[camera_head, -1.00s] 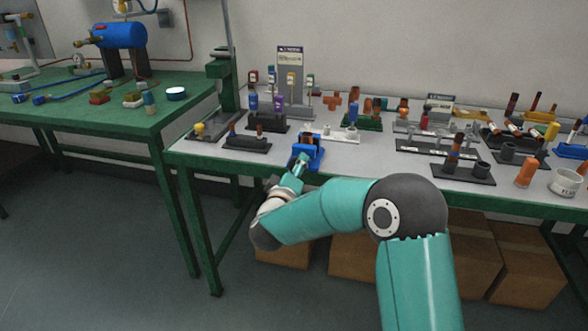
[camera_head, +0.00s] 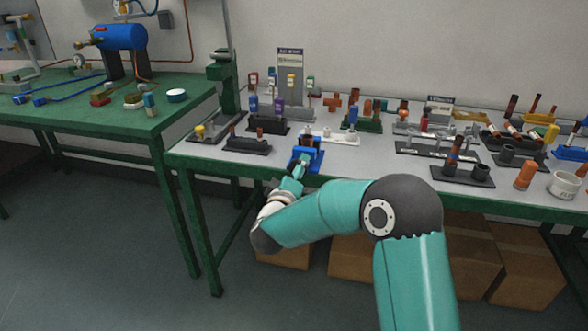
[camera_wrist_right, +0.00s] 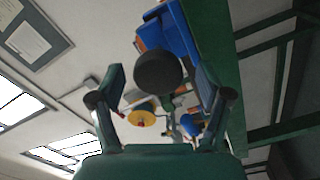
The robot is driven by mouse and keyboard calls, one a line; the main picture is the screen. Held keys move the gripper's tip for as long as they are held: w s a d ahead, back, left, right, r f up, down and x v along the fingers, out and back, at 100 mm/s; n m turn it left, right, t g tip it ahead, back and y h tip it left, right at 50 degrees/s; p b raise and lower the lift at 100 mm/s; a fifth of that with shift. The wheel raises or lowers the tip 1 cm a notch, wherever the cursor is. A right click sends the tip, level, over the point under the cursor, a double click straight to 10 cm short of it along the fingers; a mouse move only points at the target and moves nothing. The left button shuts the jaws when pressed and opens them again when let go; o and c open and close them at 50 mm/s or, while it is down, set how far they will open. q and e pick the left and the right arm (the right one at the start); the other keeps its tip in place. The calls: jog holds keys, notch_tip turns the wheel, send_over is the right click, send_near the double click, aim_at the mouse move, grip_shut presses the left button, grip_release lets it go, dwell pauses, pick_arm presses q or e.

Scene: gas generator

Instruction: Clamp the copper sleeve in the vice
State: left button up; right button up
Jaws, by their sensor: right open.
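The blue vice (camera_head: 313,157) stands at the front edge of the grey bench. A small copper-brown piece (camera_head: 308,143) shows at its jaws, probably the copper sleeve; I cannot tell whether it is gripped. My right gripper (camera_head: 299,170) is just in front of the vice, low at the bench edge. In the right wrist view the vice (camera_wrist_right: 180,35) is ahead, and a dark round knob (camera_wrist_right: 158,72) shows between the open fingers of my right gripper (camera_wrist_right: 165,100). The fingers look apart from the knob. My left gripper is not in view.
A black holder (camera_head: 248,145) with brown pieces stands left of the vice. A green press stand (camera_head: 226,85) is behind it. Several fitting racks and a white pot (camera_head: 564,183) fill the right of the bench. Cardboard boxes (camera_head: 520,265) lie below.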

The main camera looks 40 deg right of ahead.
jog(key=n+p, duration=0.5)
jog(key=p, duration=0.2)
dwell(0.4)
jog(key=shift+c, duration=0.3)
jog(key=c, duration=1.1)
jog(key=shift+f, duration=0.15)
jog(key=shift+m+b, duration=0.95)
jog(key=shift+m, duration=0.25)
jog(key=shift+s+f+m, duration=0.1)
jog(key=shift+m, duration=0.2)
